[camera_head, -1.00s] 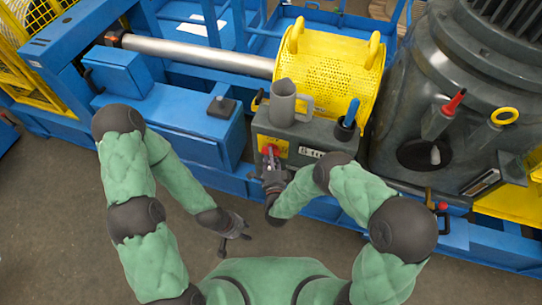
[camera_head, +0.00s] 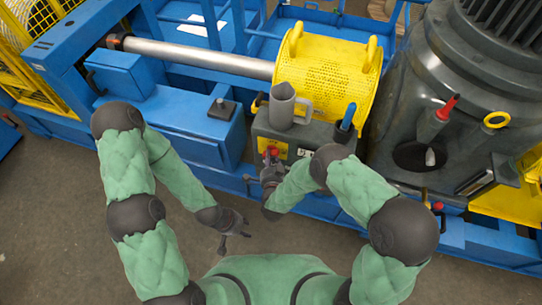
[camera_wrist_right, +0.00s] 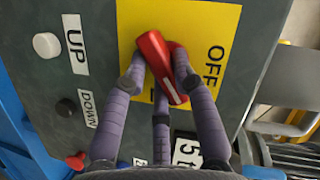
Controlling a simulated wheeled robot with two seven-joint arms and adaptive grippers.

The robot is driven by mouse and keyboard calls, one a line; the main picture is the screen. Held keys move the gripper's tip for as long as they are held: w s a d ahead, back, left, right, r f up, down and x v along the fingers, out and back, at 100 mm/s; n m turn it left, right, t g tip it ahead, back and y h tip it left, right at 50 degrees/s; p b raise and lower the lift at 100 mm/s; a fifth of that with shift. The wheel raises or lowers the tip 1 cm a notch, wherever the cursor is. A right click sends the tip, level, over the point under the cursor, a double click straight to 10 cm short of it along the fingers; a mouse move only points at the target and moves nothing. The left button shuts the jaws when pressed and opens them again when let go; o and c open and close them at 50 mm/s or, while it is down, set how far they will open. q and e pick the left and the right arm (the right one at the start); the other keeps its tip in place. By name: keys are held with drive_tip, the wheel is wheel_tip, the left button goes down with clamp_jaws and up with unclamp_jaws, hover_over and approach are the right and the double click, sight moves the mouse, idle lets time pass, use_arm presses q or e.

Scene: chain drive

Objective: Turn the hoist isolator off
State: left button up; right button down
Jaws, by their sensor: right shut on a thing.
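The isolator is a red handle (camera_wrist_right: 162,66) with a white line, on a yellow plate lettered OFF (camera_wrist_right: 215,30). In the right wrist view the handle lies slanted, from upper left to lower right. My right gripper (camera_wrist_right: 160,78) is shut on it, with fingers on both sides and a third finger below. In the head view the red handle (camera_head: 272,151) is on the front of the grey control box (camera_head: 318,136), with my right gripper (camera_head: 271,168) right at it. My left gripper (camera_head: 236,232) hangs over the floor, empty, its fingers spread.
White UP (camera_wrist_right: 46,45) and black DOWN (camera_wrist_right: 65,107) buttons sit left of the plate. A yellow drum guard (camera_head: 330,70) is behind; a large grey motor (camera_head: 425,90) is at right.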

drive_tip(key=n+g+h+p, duration=0.1)
drive_tip(key=n, duration=0.1)
drive_tip(key=n+h, duration=0.2)
drive_tip(key=n, duration=0.1)
drive_tip(key=n+g+h+p, duration=0.1)
drive_tip(key=n, duration=0.1)
drive_tip(key=shift+w+a+r+n+g+p, duration=0.1)
drive_tip(key=shift+r+n+g+p, duration=0.2)
drive_tip(key=shift+r+p, duration=0.1)
idle(0.6)
drive_tip(key=c, duration=1)
unclamp_jaws()
drive_tip(key=v, duration=0.7)
drive_tip(key=shift+a, duration=0.15)
